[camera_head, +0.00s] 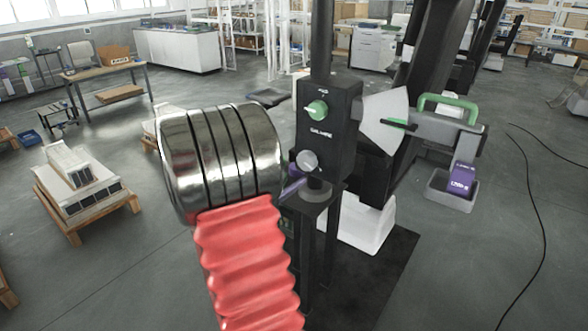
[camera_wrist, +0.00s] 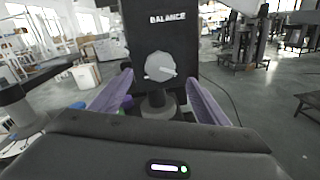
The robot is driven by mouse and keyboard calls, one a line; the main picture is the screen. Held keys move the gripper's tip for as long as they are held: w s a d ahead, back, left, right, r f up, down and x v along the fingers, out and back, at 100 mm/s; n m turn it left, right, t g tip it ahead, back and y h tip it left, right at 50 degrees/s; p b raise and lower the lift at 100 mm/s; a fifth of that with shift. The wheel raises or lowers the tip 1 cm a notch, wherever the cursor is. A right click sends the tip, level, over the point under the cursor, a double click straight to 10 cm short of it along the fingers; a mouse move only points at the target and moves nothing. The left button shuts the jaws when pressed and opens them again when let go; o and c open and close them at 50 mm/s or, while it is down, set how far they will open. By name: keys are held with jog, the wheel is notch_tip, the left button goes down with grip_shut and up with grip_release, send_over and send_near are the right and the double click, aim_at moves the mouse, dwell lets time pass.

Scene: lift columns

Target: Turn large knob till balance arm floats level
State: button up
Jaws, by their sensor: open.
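A black column box (camera_head: 328,125) carries a green knob (camera_head: 316,110) above a "BALANCE" label and a grey round knob (camera_head: 307,161) below it. In the wrist view the grey knob (camera_wrist: 160,67) sits under the label, with a pale pointer mark toward the right. My gripper (camera_wrist: 159,75) is open; its purple fingers stand either side of the grey knob, with visible gaps. One finger shows below the knob in the head view (camera_head: 292,188). The grey balance arm (camera_head: 440,128) slopes down to the right in the picture, beside a white scale plate (camera_head: 383,122).
A grey tray (camera_head: 438,192) with a purple box (camera_head: 463,179) hangs at the balance arm's right end. A green handle (camera_head: 448,104) tops the arm. A dark post rises above the box. A pallet (camera_head: 85,212) stands left; a cable (camera_head: 540,220) lies right on open floor.

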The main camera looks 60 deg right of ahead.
jog(key=v, duration=0.5)
jog(key=shift+w+a, duration=0.1)
jog(key=shift+a, duration=0.3)
